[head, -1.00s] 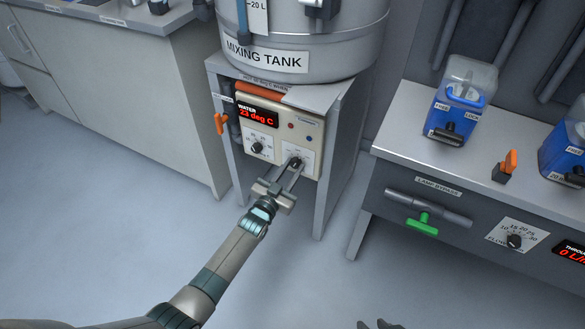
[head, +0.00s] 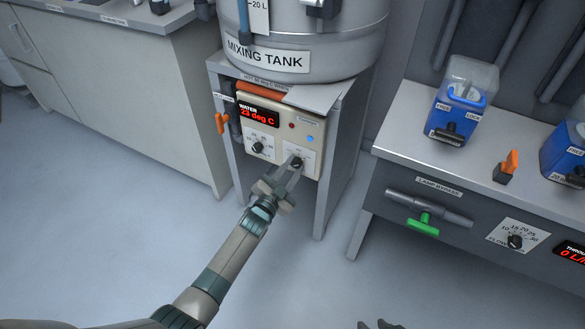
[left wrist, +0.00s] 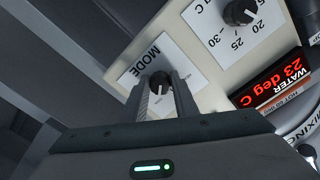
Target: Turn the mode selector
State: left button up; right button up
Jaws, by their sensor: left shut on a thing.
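The mode selector is a small black knob (left wrist: 160,79) on a white plate marked MODE in the left wrist view. It sits at the lower right of the cream control panel (head: 283,128) under the mixing tank. My left gripper (head: 295,164) is shut on the knob, one finger on each side, and it also shows in the left wrist view (left wrist: 161,92). The fingers partly hide the knob and its plate. A blue light (head: 310,139) above the selector is lit; a red light (head: 291,125) is dim. Only dark tips of my right gripper (head: 376,324) show at the bottom edge.
A temperature dial (head: 257,147) sits left of the selector, below a display (head: 259,116) reading 23 deg C. An orange-handled valve (head: 221,122) is on the left. The bench (head: 440,160) at the right holds blue containers. The floor between is clear.

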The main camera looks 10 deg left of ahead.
pick_arm(q)
jog(key=o, duration=1.1)
jog(key=shift+c, duration=0.2)
jog(key=shift+s, duration=0.1)
jog(key=shift+s+a, duration=0.25)
jog(key=shift+s, duration=0.3)
jog(key=p+v, duration=0.1)
jog(key=v, duration=1.5)
jog(key=shift+p, duration=0.4)
pick_arm(e)
jog(key=shift+s+d+f+g+h, duration=0.1)
jog(key=shift+s+d+g+h, duration=0.2)
jog(key=shift+d, duration=0.35)
jog(key=shift+s+d+g+h, duration=0.2)
jog(key=shift+s+d+g, duration=0.15)
jog(key=shift+d, duration=0.25)
jog(key=shift+s+a, duration=0.1)
